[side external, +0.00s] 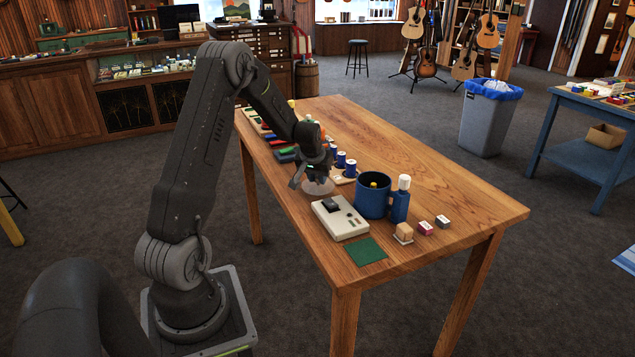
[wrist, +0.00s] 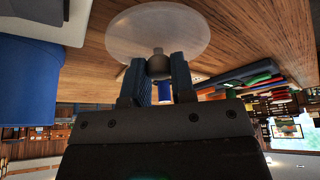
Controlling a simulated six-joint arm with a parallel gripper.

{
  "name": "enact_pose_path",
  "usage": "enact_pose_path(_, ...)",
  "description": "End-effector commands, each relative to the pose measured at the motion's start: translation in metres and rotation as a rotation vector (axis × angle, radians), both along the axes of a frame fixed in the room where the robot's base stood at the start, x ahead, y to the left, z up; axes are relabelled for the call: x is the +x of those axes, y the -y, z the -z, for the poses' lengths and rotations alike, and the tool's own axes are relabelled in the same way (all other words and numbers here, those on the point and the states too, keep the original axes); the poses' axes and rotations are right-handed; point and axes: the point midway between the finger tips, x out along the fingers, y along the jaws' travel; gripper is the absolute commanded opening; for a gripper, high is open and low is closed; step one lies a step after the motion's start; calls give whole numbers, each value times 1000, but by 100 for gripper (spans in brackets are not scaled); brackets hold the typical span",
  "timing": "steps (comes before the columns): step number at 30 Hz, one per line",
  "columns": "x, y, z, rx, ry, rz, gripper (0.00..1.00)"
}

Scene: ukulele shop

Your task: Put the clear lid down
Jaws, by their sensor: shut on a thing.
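The clear lid (side external: 318,187) is a round, see-through disc, low over the wooden table behind the grey-white device. My gripper (side external: 300,180) is above it and shut on its knob. In the wrist view the lid (wrist: 158,32) shows as a pale disc, with its dark knob between the two fingers of my gripper (wrist: 158,72). I cannot tell whether the lid touches the table.
A blue mug (side external: 372,200), a blue bottle with a white cap (side external: 400,199) and a grey-white device (side external: 340,217) stand nearby. A green square (side external: 365,250) lies near the front edge. Several blue spools (side external: 350,168) stand behind. The table's right rear (side external: 400,150) is clear.

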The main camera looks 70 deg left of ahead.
Motion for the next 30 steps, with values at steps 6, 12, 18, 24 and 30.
enact_pose_path(6, 0, 0, 20, 1, 1, 0, 1)
enact_pose_path(12, 0, 0, 20, 0, 0, 0, 1)
enact_pose_path(18, -1, 0, 22, -1, -1, 0, 33)
enact_pose_path(24, -1, 0, 22, -1, -1, 0, 49)
enact_pose_path(30, 0, 0, 22, 0, 0, 0, 49)
